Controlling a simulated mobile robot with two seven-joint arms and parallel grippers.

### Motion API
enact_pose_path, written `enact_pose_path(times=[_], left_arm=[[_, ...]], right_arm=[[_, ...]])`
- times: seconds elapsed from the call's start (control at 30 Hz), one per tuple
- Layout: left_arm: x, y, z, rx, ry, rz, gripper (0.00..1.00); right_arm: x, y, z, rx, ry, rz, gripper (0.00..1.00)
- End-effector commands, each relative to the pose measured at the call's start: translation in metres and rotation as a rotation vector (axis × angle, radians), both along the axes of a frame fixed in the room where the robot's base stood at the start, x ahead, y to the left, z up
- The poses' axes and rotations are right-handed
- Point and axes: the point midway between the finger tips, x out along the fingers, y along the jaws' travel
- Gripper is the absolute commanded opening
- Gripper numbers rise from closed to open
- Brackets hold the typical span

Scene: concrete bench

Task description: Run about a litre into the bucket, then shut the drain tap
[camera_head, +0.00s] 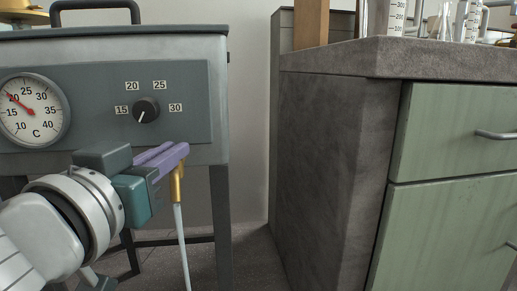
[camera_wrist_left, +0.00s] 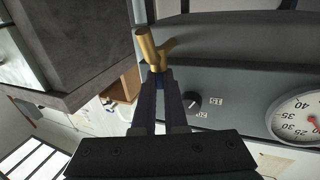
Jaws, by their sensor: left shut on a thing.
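My left gripper (camera_head: 180,153) has purple fingers and is shut at the brass drain tap (camera_head: 177,186), on the front of the grey tank (camera_head: 215,185). The fingers hide most of the tap in the head view. A pale stream of water (camera_head: 181,240) runs down from its spout and leaves the picture at the bottom. In the left wrist view the fingertips (camera_wrist_left: 158,76) close on a small blue part, seemingly the tap's handle, beside the brass body (camera_wrist_left: 152,48). No bucket shows in either view. My right gripper is not in view.
The tank carries a round temperature dial (camera_head: 33,110), its red needle near 20, and a black knob (camera_head: 146,109). A stone-topped bench (camera_head: 340,150) with green drawers (camera_head: 450,140) stands at the right. A gap of bare floor lies between tank and bench.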

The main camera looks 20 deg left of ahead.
Motion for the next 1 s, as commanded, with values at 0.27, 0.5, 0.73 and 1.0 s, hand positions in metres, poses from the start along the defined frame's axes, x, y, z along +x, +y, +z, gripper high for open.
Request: enact_pose_path(times=[0.27, 0.5, 0.73, 1.0], left_arm=[[0.0, 0.002, 0.002, 0.003, 0.002, -0.058, 0.0], [-0.001, 0.005, 0.003, 0.004, 0.004, -0.217, 0.0], [0.0, 0.009, 0.003, 0.006, 0.005, -0.43, 0.0], [0.003, 0.014, 0.0, 0.011, 0.004, -0.683, 0.0]], right_arm=[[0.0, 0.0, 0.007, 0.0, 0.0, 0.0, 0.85], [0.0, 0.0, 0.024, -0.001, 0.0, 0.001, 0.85], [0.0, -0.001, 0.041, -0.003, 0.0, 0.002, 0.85], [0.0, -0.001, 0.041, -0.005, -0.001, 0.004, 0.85]])
